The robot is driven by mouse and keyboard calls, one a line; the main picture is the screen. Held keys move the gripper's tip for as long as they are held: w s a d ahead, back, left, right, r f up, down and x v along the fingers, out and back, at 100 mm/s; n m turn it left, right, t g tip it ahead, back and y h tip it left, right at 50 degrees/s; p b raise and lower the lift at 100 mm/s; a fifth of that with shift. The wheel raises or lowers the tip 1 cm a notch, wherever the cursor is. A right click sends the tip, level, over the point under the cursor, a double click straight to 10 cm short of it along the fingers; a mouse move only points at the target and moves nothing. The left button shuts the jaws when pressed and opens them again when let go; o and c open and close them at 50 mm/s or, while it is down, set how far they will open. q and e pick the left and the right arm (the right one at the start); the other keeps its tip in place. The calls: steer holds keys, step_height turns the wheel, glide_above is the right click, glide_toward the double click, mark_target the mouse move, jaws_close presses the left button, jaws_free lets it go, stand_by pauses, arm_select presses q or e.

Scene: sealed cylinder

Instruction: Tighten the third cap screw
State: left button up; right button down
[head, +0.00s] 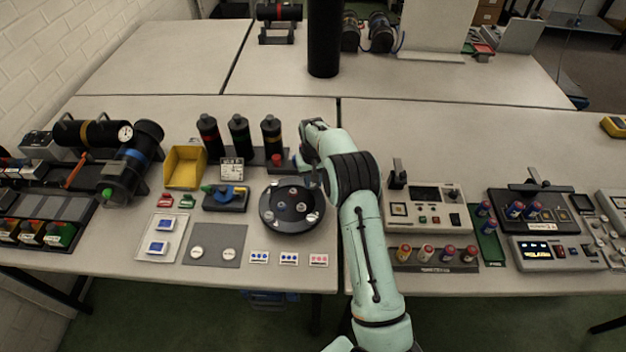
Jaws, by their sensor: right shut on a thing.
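A round black flanged cylinder end (271,203) lies on the table left of my right arm. Several small silver and reddish screw heads show on its top, including one silver screw (312,217) near the front right rim. I cannot tell which is the third cap screw or how far each is seated. My right gripper (301,164) is above the far right edge of the flange, mostly hidden by its own wrist. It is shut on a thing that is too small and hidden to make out. My left gripper is not in view.
Black bottles (240,135) stand behind the flange, with a yellow bin (185,167) to their left. A blue-and-black device (226,198) is left of the flange. Small labelled cards (289,258) lie in front. A grey control box (429,211) stands right of my arm.

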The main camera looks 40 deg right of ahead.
mark_target(313, 184)
steer(key=m, duration=0.5)
steer(key=shift+w+d+r+m, duration=0.15)
steer(key=shift+w+r+m, duration=0.05)
steer(key=shift+r+m, duration=0.15)
stand_by(0.4)
steer(key=c, duration=0.8)
jaws_free()
steer(key=shift+c, duration=0.2)
steer(key=shift+s+f, duration=0.15)
step_height(313, 184, up, 14)
steer(key=shift+f, duration=0.25)
steer(key=shift+a+f, duration=0.1)
steer(key=shift+a, duration=0.1)
